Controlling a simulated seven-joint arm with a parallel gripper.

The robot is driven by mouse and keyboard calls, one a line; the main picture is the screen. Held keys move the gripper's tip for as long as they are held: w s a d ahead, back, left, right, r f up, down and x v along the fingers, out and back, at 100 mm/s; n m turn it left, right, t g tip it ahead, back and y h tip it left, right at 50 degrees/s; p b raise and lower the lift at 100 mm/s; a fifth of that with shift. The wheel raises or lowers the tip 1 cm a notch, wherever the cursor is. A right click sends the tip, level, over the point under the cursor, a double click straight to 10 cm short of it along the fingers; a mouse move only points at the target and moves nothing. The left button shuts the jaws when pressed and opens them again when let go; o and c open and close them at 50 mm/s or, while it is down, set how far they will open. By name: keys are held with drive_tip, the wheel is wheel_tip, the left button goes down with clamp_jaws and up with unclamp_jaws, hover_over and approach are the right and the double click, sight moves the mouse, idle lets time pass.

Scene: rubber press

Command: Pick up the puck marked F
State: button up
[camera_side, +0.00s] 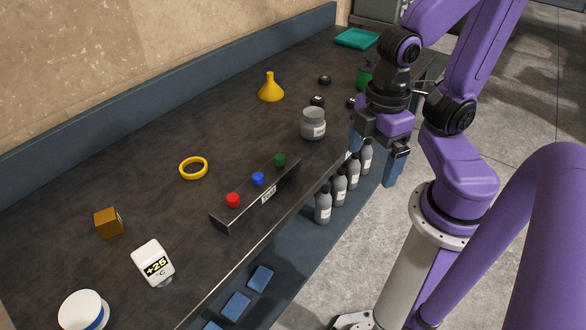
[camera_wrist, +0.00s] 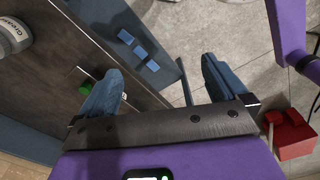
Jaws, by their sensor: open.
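Small black pucks stand on the dark bench at the far right of the side view: one at the back (camera_side: 324,80), one with a pale mark on top (camera_side: 318,101), and one partly seen beside my arm (camera_side: 351,102). I cannot read a letter on any of them, so I cannot tell which is F. My gripper (camera_side: 374,160) is open with nothing seen between its blue fingers, over the bench's front edge, nearer the camera than the pucks. In the wrist view my gripper (camera_wrist: 162,68) shows spread fingers, with no puck visible.
A grey jar (camera_side: 313,124), yellow funnel (camera_side: 271,88) and green container (camera_side: 365,76) stand near the pucks. Several grey bottles (camera_side: 340,188) stand on a lower shelf below my gripper. A button panel (camera_side: 255,198) lines the front edge. A teal tray (camera_side: 357,38) lies at the back.

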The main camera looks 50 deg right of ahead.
drive_tip(key=shift+c, duration=1.4)
